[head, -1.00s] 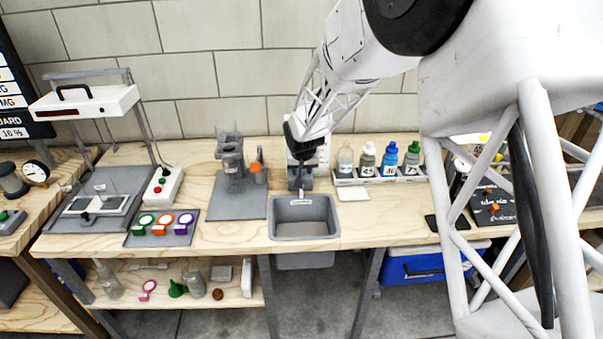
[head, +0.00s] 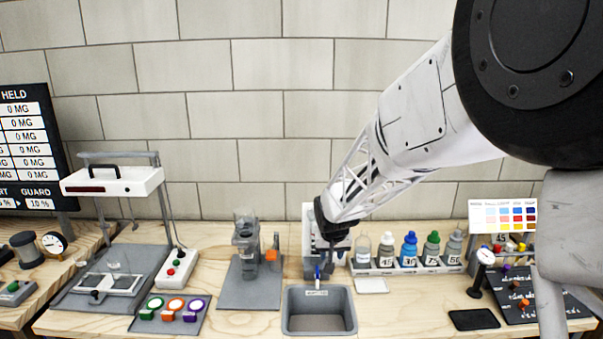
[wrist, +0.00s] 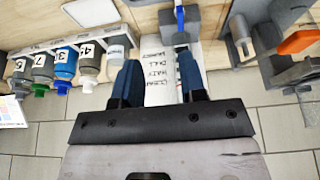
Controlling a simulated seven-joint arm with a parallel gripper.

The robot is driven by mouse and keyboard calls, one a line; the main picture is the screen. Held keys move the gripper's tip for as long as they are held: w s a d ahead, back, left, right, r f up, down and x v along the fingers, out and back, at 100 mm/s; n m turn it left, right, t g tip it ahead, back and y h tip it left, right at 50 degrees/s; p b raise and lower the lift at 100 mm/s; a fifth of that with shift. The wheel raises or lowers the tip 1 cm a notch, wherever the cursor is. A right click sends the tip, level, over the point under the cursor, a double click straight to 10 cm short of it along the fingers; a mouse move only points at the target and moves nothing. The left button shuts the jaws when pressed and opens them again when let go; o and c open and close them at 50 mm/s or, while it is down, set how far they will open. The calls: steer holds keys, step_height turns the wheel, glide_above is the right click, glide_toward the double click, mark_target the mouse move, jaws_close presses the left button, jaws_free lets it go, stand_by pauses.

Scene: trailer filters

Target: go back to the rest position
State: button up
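My gripper (head: 328,250) hangs over the bench near the wall, behind the grey sink (head: 287,318). In the wrist view its two dark blue fingers (wrist: 160,78) stand apart with nothing seen held between them. Beyond the fingers is a white panel (wrist: 158,62) with handwritten-looking words. A small blue-topped piece (head: 318,272) shows just behind the sink, and it also shows in the wrist view (wrist: 180,18), past the fingertips. In the head view my wrist hides part of the white panel, and the fingers are too small to make out.
A rack of bottles (head: 408,265) stands close right of my gripper. A grey stand with a clear vessel (head: 246,242) is on the left. Further left are a white-topped frame (head: 112,182) and coloured discs (head: 173,306). A dial gauge (head: 486,257) stands at the right.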

steer(key=s+d+r, duration=0.4)
steer(key=s+r, duration=0.3)
steer(key=s, duration=0.3)
steer(key=s+d+r, duration=0.2)
steer(key=s, duration=0.8)
steer(key=s+d+r+g, duration=0.1)
steer(key=s+r, duration=0.1)
steer(key=s, duration=0.9)
steer(key=s+d+r, duration=0.1)
steer(key=s+d, duration=0.1)
steer(key=s, duration=0.8)
steer(key=shift+s+d+r+g, duration=0.3)
steer(key=shift+d+r, duration=0.05)
steer(key=shift+r, duration=0.05)
